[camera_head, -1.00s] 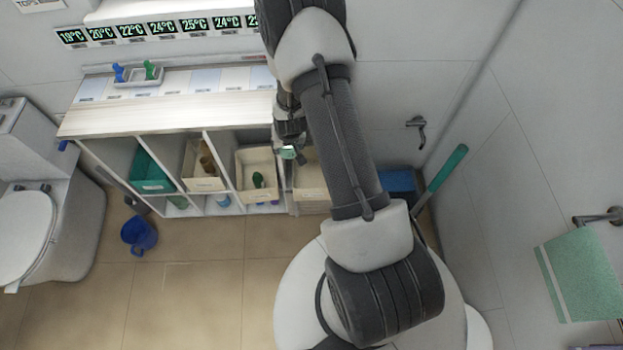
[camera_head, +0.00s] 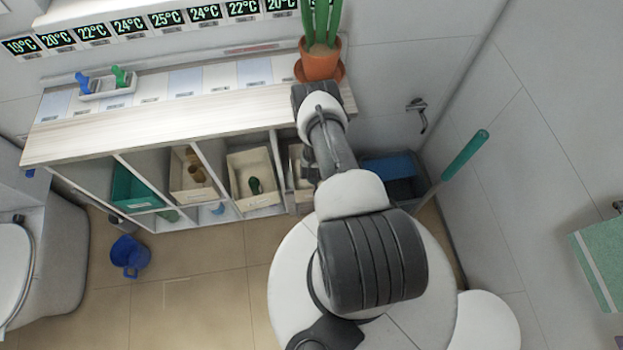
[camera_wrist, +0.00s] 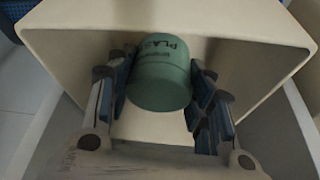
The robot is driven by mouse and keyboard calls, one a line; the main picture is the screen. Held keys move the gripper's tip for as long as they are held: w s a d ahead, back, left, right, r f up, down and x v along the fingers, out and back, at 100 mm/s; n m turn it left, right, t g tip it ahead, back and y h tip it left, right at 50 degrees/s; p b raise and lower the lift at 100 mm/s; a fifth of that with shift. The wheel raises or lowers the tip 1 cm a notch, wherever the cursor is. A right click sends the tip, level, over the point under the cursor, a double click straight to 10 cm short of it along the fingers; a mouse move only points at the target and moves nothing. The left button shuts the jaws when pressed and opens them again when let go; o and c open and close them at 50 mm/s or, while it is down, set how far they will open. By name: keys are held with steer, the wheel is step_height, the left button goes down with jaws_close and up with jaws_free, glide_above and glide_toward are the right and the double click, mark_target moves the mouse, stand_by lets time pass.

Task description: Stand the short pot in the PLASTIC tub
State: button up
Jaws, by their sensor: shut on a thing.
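A short green pot (camera_wrist: 160,85) with dark lettering starting "PLA" on it shows in the wrist view. My gripper (camera_wrist: 163,72) is shut on it, with a finger on each side. A cream tub (camera_wrist: 75,50) surrounds the pot in that view. I cannot tell whether the pot touches the tub's floor, and I see no label on this tub. In the head view, my arm hides my gripper and the pot. A cream tub (camera_head: 297,160) shows partly beside the arm, in the right end of the shelf unit.
The shelf unit (camera_head: 170,132) also holds a teal tub (camera_head: 132,190), a cream tub (camera_head: 184,193) with brown things and a cream tub (camera_head: 259,200) with a green thing. A potted plant (camera_head: 319,62) stands on top.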

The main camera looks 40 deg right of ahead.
steer(key=shift+f+b, duration=0.95)
steer(key=shift+f, duration=1.6)
steer(key=shift+f, duration=0.1)
steer(key=shift+f, duration=0.15)
steer(key=o, duration=1)
steer(key=shift+o, duration=0.2)
steer(key=p+v, duration=0.5)
steer(key=v, duration=0.7)
steer(key=shift+r, duration=0.3)
steer(key=shift+w, duration=0.1)
